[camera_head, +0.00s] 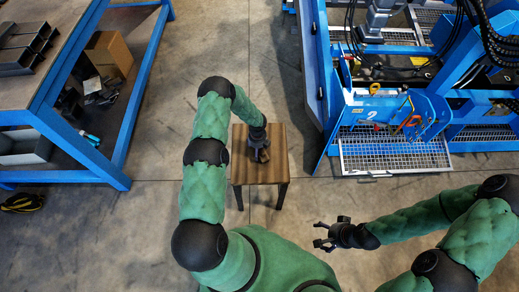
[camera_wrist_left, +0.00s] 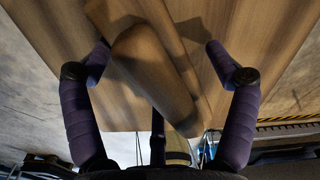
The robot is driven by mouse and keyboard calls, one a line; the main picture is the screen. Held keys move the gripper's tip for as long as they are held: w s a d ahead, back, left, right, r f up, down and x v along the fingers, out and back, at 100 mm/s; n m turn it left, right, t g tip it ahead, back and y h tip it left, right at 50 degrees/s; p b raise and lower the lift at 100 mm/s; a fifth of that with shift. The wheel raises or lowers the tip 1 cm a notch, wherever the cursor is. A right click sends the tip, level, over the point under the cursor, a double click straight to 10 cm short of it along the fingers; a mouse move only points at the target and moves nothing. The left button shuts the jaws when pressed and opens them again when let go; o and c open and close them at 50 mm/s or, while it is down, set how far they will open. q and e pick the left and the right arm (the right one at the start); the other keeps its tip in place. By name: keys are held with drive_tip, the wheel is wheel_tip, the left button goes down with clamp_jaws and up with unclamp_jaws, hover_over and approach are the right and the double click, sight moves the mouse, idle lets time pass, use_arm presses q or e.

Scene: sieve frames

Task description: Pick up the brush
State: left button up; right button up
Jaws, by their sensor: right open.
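The brush (camera_wrist_left: 152,70), a wooden piece with a thick rounded end, lies on the small wooden table (camera_head: 243,165). Its bristles cannot be made out. My left gripper (camera_wrist_left: 157,55) is over the brush, its fingers spread wide on either side with gaps to the wood. In the head view, my left gripper (camera_head: 262,150) is above the table's middle and mostly hides the brush beneath it. My right gripper (camera_head: 325,235) is open and empty, out to the right of the table over the floor.
A blue-framed workbench (camera_head: 75,125) stands at the left with a cardboard box (camera_head: 109,54) on its lower shelf. A blue machine with a metal grating (camera_head: 395,152) stands at the right. Concrete floor around the small table is clear.

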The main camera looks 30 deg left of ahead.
use_arm(q)
drive_tip(key=c, duration=1.4)
drive_tip(key=shift+o, duration=0.2)
drive_tip(key=shift+r, duration=0.15)
drive_tip(key=shift+r, duration=0.2)
drive_tip(key=r, duration=0.1)
drive_tip(key=r+p, duration=0.2)
drive_tip(key=shift+s+r, duration=0.3)
drive_tip(key=s+d+r+p, duration=0.1)
drive_tip(key=s+d+r, duration=0.2)
drive_tip(key=s+r, duration=0.5)
drive_tip(key=s, duration=0.5)
drive_tip(key=shift+d+r, duration=0.2)
drive_tip(key=shift+r, duration=0.2)
